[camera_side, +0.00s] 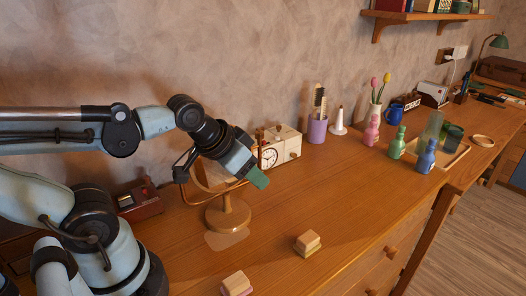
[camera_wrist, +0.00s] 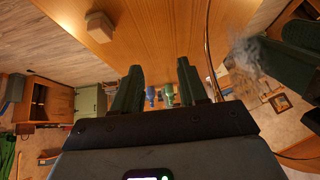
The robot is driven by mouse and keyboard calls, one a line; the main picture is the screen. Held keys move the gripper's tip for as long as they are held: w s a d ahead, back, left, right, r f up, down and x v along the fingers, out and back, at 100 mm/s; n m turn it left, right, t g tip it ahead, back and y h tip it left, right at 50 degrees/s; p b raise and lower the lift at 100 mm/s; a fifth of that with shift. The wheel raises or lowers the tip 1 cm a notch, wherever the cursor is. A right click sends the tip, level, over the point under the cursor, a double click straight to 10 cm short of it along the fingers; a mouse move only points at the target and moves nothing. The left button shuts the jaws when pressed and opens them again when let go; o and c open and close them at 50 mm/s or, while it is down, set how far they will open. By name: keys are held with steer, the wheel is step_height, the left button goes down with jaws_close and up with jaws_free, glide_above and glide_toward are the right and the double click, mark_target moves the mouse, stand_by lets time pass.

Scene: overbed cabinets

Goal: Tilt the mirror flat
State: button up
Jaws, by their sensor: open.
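The round tabletop mirror (camera_side: 212,178) stands on a wooden stand with a round base (camera_side: 228,215) on the desk. In the side view my gripper hides part of the mirror, so its exact tilt is hard to tell. My gripper (camera_side: 257,178) is at the mirror's upper right side, pointing down and right. Whether it touches the mirror is unclear. In the wrist view my gripper (camera_wrist: 160,66) is open, with two dark green fingers apart and nothing between them. A thin curved edge (camera_wrist: 209,45), apparently the mirror's rim, runs close right of the fingers, with what looks like a reflection beyond it.
A cream clock box (camera_side: 283,148) stands just behind the mirror. Small wooden blocks (camera_side: 308,243) (camera_side: 237,284) lie in front. A red-brown box (camera_side: 139,203) is at left. A purple pencil cup (camera_side: 317,130) and several coloured bottles (camera_side: 397,143) stand farther right. The desk's middle is clear.

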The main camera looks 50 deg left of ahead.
steer(key=shift+c, duration=0.5)
step_height(320, 180, up, 23)
steer(key=s+a+g+h, duration=0.2)
steer(key=a+g, duration=0.5)
steer(key=a, duration=0.3)
steer(key=f, duration=0.5)
steer(key=d+f, duration=0.1)
steer(key=f, duration=1.1)
steer(key=shift+s+d+f, duration=0.15)
steer(key=shift+d+f, duration=0.1)
steer(key=shift+d, duration=0.15)
jaws_close()
